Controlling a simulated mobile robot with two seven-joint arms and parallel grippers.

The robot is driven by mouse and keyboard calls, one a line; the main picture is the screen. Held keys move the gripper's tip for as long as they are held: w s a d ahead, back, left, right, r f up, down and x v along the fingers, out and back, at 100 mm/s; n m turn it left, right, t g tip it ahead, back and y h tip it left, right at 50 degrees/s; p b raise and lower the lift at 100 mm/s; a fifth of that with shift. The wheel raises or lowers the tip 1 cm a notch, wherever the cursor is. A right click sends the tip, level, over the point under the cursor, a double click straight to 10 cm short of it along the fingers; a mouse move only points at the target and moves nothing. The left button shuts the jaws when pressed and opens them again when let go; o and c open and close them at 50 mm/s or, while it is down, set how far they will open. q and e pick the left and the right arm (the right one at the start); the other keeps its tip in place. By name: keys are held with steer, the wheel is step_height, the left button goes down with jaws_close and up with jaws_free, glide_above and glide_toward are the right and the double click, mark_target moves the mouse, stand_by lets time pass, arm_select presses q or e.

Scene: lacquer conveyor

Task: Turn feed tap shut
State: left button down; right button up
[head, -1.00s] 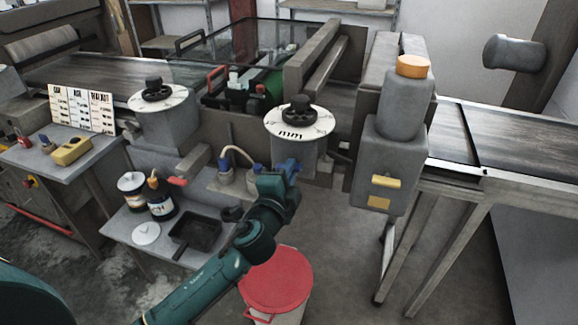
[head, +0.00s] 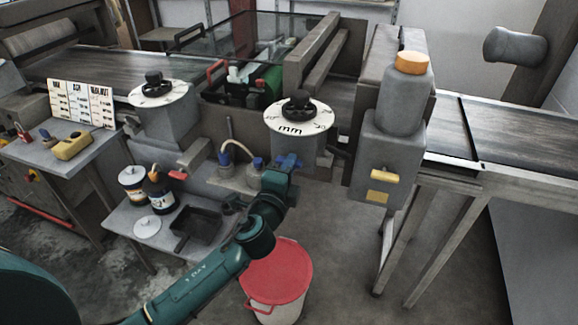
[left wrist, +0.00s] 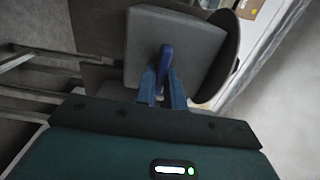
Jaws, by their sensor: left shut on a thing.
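The feed tap shows in the left wrist view as a dark blue lever (left wrist: 167,54) in front of a grey block-like body (left wrist: 185,45). My left gripper (left wrist: 163,82) is shut on this lever, one blue finger on each side. In the head view my left gripper (head: 288,161) is at the lower front of the grey pot with the white dial (head: 283,128). There the fingers and wrist hide most of the tap, and its exact angle is hard to tell. My right gripper is not in view.
A red-lidded bucket (head: 275,272) stands on the floor below my left arm. A low shelf with a black tray (head: 194,228) and jars (head: 160,190) is to the left. A grey tank with a yellow handle (head: 385,176) is close on the right.

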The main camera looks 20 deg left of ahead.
arm_select(q)
steer(key=c, duration=1.5)
jaws_free()
steer(key=s, duration=0.4)
steer(key=s+b, duration=0.1)
steer(key=s, duration=0.3)
steer(key=s+b, duration=0.1)
steer(key=s, duration=0.4)
steer(key=shift+s+a, duration=0.1)
steer(key=shift+a, duration=0.15)
steer(key=s+f+n+g+h, duration=0.1)
steer(key=s+f+n+g, duration=0.1)
steer(key=s+f+n, duration=0.2)
steer(key=s+d+f+n+g+p, duration=0.1)
steer(key=s+f+n+g, duration=0.1)
steer(key=s+f+n, duration=0.2)
steer(key=s+f+n+g+h+p, duration=0.1)
steer(key=s+f+n+g, duration=0.2)
steer(key=f+n, duration=0.4)
steer(key=shift+s+d+f+n+h, duration=0.15)
steer(key=shift+s+f, duration=0.15)
steer(key=shift+f, duration=0.4)
steer(key=shift+s+d+f+n+h, duration=0.15)
steer(key=shift+s+f, duration=0.15)
steer(key=shift+f, duration=0.35)
